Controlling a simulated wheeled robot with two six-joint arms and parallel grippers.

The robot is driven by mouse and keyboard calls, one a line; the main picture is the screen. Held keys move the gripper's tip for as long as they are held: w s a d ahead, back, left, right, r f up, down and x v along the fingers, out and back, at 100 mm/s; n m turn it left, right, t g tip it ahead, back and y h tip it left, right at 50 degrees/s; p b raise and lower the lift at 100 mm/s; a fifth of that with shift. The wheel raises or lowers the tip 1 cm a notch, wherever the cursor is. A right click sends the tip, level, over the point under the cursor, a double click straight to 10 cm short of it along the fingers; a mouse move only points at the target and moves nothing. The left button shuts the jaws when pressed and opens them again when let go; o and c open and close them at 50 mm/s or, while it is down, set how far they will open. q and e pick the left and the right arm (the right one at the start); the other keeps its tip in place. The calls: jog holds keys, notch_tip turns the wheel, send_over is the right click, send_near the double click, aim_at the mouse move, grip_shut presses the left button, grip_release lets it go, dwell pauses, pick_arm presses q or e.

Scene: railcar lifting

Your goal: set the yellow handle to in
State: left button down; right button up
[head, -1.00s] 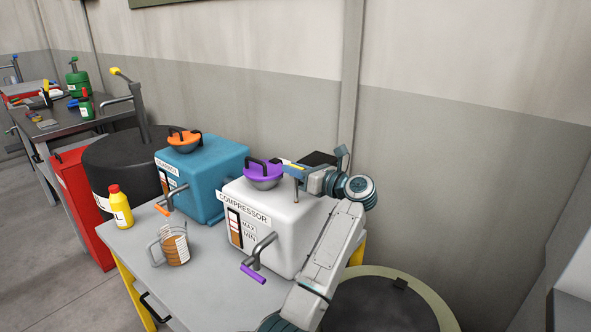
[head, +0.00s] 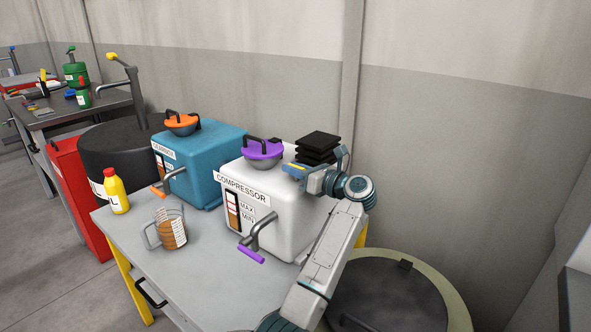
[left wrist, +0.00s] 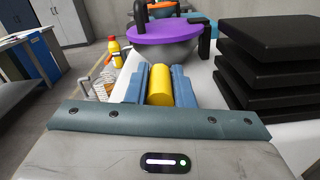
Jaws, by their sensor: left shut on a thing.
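The yellow handle (left wrist: 160,85) sits between the two blue fingers of my left gripper (left wrist: 158,88) in the left wrist view. The gripper is shut on it. In the head view my left gripper (head: 297,171) is low at the top of the white compressor (head: 281,219), right of the purple lid (head: 262,151) and in front of the black stack of plates (head: 318,141). Little of the handle shows there, and its rod is hidden. My right gripper is not in view.
The blue gearbox (head: 214,155) with its orange lid stands left of the compressor. A glass jug (head: 171,232) and a yellow bottle (head: 116,192) stand on the grey table (head: 205,262). A lever with a yellow knob (head: 112,56) stands behind.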

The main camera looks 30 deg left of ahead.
pick_arm(q)
jog(key=shift+f, duration=0.25)
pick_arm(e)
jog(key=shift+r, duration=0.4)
pick_arm(q)
jog(key=c, duration=1.3)
grip_release()
jog(key=shift+f, duration=0.1)
jog(key=shift+o, duration=0.2)
jog(key=shift+r, duration=0.2)
